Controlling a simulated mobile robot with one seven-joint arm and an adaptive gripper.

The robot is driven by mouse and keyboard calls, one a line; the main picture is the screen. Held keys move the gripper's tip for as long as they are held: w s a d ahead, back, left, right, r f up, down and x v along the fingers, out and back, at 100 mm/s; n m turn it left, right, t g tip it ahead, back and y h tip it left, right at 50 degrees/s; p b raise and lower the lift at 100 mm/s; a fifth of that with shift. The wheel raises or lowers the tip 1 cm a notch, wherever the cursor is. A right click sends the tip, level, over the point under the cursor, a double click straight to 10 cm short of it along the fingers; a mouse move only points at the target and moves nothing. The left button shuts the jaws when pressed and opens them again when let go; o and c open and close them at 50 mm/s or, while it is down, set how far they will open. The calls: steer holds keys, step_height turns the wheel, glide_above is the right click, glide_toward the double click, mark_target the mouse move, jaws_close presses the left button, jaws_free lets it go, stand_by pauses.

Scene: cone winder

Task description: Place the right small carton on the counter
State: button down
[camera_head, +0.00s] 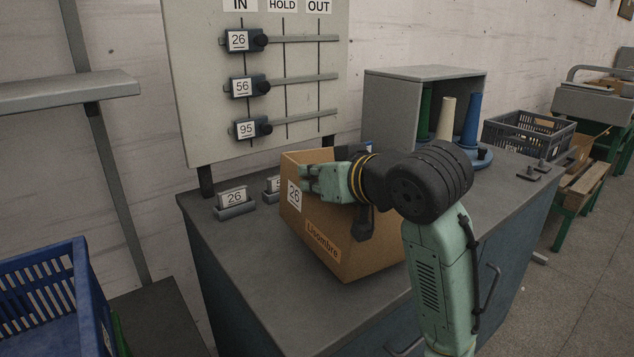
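A brown cardboard carton (364,249), with a "26" label and a name label, is over the middle of the grey counter (247,262). Its lower corner is at or just above the counter top; I cannot tell whether it rests there, and it looks somewhat tilted. My gripper (312,182) lies across the carton's upper part with its fingers pointing left, close to the "26" label. My wrist and forearm hide much of the carton's right side and top. I cannot see whether the fingers close on the carton wall.
A board (262,75) with IN, HOLD and OUT columns stands behind the counter. Small number holders (235,202) sit left of the carton. A grey cabinet (392,106) with cones and a dark crate (529,133) stand at the right. A blue crate (48,290) is at lower left.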

steer(key=w+f+p, duration=0.1)
steer(key=w+f, duration=0.2)
steer(key=shift+w+f, duration=0.4)
steer(key=c, duration=1.8)
jaws_free()
steer(key=shift+o, duration=0.2)
steer(key=b+v, duration=0.1)
steer(key=v, duration=1.1)
